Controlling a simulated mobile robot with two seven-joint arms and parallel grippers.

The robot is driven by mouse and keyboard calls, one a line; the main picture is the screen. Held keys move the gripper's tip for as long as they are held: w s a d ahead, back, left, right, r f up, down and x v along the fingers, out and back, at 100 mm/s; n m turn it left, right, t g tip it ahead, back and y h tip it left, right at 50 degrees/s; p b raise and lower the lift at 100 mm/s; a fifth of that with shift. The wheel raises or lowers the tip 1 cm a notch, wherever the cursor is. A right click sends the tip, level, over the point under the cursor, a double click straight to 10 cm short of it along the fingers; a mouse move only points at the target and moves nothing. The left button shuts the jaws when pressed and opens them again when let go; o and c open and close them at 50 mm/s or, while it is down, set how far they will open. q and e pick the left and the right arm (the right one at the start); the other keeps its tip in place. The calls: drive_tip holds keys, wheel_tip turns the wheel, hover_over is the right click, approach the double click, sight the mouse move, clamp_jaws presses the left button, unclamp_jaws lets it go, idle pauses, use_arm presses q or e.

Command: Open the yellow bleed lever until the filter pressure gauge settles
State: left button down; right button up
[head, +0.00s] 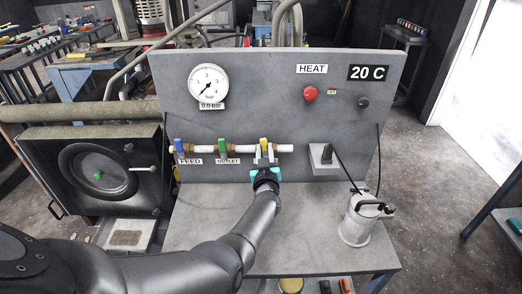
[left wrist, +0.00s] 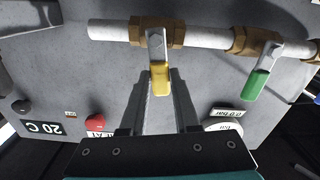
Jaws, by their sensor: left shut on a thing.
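The yellow bleed lever (head: 263,141) sits on the white pipe at the right of a row of three valves. It points up, across the pipe. My left gripper (head: 265,162) is at this lever. In the left wrist view the yellow handle (left wrist: 160,80) lies between the two fingers of my left gripper (left wrist: 161,78), which is shut on it. The filter pressure gauge (head: 208,83) has its needle low on the dial, and its label reads 0.0 bar. My right gripper is not in view.
The blue feed lever (head: 179,145) and green outlet lever (head: 222,144) share the pipe, left of the yellow one. A red button (head: 310,94) is on the panel. A grey canister (head: 357,222) stands on the bench at right. The bench front is mostly clear.

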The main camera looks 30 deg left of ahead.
use_arm(q)
drive_tip(key=shift+w+d+m, duration=0.2)
drive_tip(key=shift+d+m, duration=0.15)
drive_tip(key=shift+m, duration=0.65)
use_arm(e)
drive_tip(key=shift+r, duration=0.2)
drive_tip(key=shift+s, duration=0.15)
use_arm(q)
drive_tip(key=c, duration=0.6)
unclamp_jaws()
drive_tip(key=shift+c, duration=0.2)
